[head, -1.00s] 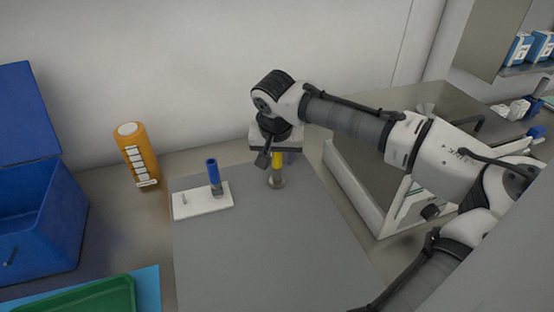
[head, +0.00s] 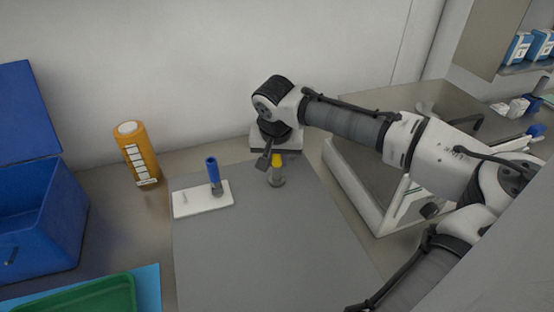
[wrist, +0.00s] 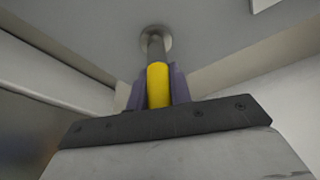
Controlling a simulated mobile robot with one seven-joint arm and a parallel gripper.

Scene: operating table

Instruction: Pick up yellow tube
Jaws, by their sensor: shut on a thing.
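The yellow tube (head: 277,160) stands upright beneath my gripper (wrist: 158,92) on the back right part of the grey mat. In the wrist view, the yellow part of the tube (wrist: 158,85) lies between the two purple fingers, and the gripper is shut on it. A grey lower section (head: 277,177) shows below the yellow part and ends in a round base at the mat (wrist: 155,38). I cannot tell whether this section is part of the tube or a holder. The fingers are mostly hidden in the head view.
A white rack (head: 190,205) with an upright blue tube (head: 213,172) stands left on the grey mat (head: 255,255). An orange bottle (head: 137,155), a blue bin (head: 35,225) and a green tray (head: 90,298) are farther left. A white-walled box (head: 350,195) stands right. The mat's front is clear.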

